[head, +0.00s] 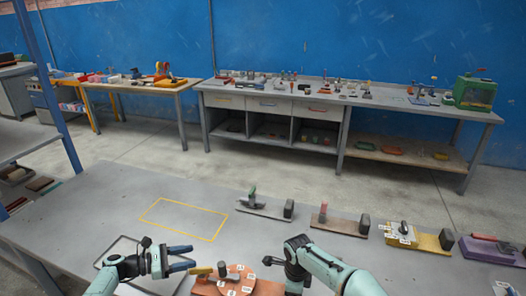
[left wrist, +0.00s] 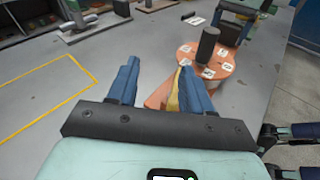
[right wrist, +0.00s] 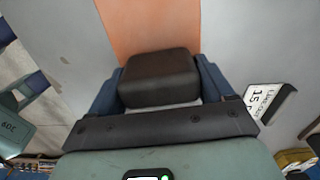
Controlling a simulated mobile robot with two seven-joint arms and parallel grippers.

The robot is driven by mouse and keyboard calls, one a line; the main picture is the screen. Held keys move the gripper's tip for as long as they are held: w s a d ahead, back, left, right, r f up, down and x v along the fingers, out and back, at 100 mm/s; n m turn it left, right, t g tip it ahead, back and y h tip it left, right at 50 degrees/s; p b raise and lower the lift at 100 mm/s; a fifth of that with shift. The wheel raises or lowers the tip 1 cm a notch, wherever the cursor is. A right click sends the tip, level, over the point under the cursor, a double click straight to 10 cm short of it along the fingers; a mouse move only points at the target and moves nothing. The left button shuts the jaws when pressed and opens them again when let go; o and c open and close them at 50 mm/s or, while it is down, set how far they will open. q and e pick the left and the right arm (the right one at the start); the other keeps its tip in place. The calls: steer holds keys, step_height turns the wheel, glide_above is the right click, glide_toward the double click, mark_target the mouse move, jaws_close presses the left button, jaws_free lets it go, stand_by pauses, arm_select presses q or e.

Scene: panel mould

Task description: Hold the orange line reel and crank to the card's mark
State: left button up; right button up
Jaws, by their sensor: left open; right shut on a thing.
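The orange line reel (head: 238,279) sits on the near table, an orange disc with white number tags on an orange base (right wrist: 150,28). A dark post (left wrist: 208,43) stands on the disc. My left gripper (head: 188,258) is open left of the reel; its right finger partly hides a yellowish crank handle (left wrist: 173,98) in the left wrist view. My right gripper (head: 272,262) is shut on the dark block (right wrist: 160,78) at the end of the reel's base. A white card (right wrist: 264,100) right of it reads "Line reel", with a number that looks like 1.5.
A yellow outlined rectangle (head: 150,210) on the table is empty. Other devices stand along the table's far edge: a green-handled one (head: 264,208), a red-handled one (head: 337,222), a yellow one (head: 428,241) and a purple one (head: 486,251). A thin-rimmed tray lies under my left arm.

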arm_select(q)
steer(key=w+a+f+t+y, duration=0.1)
steer(key=w+y, duration=0.1)
steer(key=y, duration=0.1)
steer(key=w+a+f+m+t+y, duration=0.1)
steer(key=w+y, duration=0.1)
steer(key=y, duration=0.2)
steer(key=w+a+f+t+y, duration=0.1)
steer(key=w+a+y, duration=0.1)
steer(key=y, duration=0.1)
steer(key=shift+a+f+m+t+y, duration=0.1)
steer(key=shift+f+m+t+y, duration=0.2)
steer(key=shift+f+t+y, duration=0.1)
steer(key=m+y, duration=0.1)
steer(key=a+y, duration=0.1)
steer(key=shift+s+a+m+t+y, duration=0.25)
steer(key=shift+s+m+t+y, duration=0.15)
step_height(320, 180, up, 3)
steer(key=s+a+m+t+y, duration=0.1)
steer(key=s+m+t+y, duration=0.1)
steer(key=m+y, duration=0.2)
steer(key=m+t+h, duration=0.5)
steer(key=m+h, duration=0.1)
steer(key=m, duration=0.9)
glide_toward(221, 270)
steer(key=w, duration=0.3)
steer(key=w+d, duration=0.1)
steer(key=w, duration=0.7)
steer(key=shift+w+d, duration=0.1)
steer(key=shift+d, duration=0.3)
